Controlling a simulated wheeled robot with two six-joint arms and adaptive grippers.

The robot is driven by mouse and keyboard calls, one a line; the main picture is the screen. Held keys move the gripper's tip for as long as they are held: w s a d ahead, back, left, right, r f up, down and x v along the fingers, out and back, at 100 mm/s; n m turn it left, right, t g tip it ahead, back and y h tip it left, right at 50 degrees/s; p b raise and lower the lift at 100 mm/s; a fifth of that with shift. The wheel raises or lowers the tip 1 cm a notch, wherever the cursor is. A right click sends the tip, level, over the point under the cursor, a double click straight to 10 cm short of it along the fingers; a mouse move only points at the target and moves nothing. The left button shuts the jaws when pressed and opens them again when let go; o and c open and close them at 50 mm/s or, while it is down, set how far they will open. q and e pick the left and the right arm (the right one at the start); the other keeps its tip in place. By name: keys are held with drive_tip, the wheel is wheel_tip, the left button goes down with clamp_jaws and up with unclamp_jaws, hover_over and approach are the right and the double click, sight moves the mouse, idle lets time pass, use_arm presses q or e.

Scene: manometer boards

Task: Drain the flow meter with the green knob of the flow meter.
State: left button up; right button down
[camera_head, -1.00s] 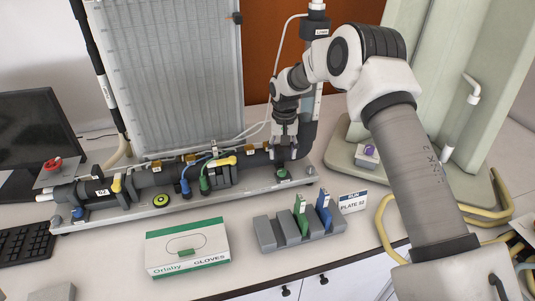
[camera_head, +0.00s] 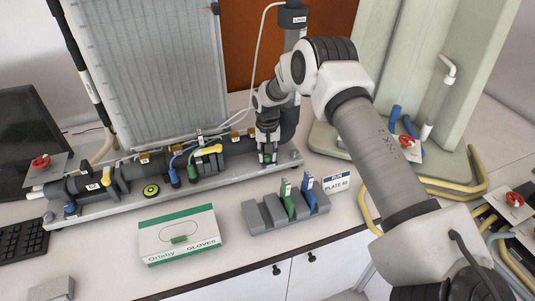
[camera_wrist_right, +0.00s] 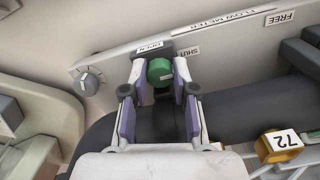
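The green knob (camera_wrist_right: 160,71) sits on the flow meter's grey plate (camera_wrist_right: 120,60), near OPEN (camera_wrist_right: 155,46) and SHUT (camera_wrist_right: 188,51) labels. My right gripper (camera_wrist_right: 160,68) has one fingertip on each side of the knob. The gaps are very small, and I cannot tell whether both fingers press on it. In the head view, my right gripper (camera_head: 267,150) is at the knob (camera_head: 266,158), low on the right end of the rail, and partly hides it. My left gripper is not in view.
A dark pipe (camera_head: 235,148) with yellow, blue and green handles runs left of my right gripper. A glove box (camera_head: 180,235) and a grey rack (camera_head: 262,217) with green and blue pieces stand in front. A grey dial (camera_wrist_right: 89,81) is on the plate.

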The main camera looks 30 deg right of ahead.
drive_tip(key=shift+f, duration=0.1)
idle(0.3)
drive_tip(key=shift+f+n+b, duration=0.1)
drive_tip(key=shift+n+b, duration=0.55)
drive_tip(key=shift+n, duration=0.05)
drive_tip(key=n+b, duration=0.2)
drive_tip(key=n, duration=0.1)
drive_tip(key=n+b, duration=0.1)
drive_tip(key=n, duration=0.2)
drive_tip(key=shift+n, duration=0.3)
drive_tip(key=shift+d+n+b, duration=0.1)
drive_tip(key=shift+n+b, duration=0.35)
drive_tip(key=shift+n, duration=0.65)
drive_tip(key=shift+s, duration=0.1)
drive_tip(key=c, duration=0.9)
unclamp_jaws()
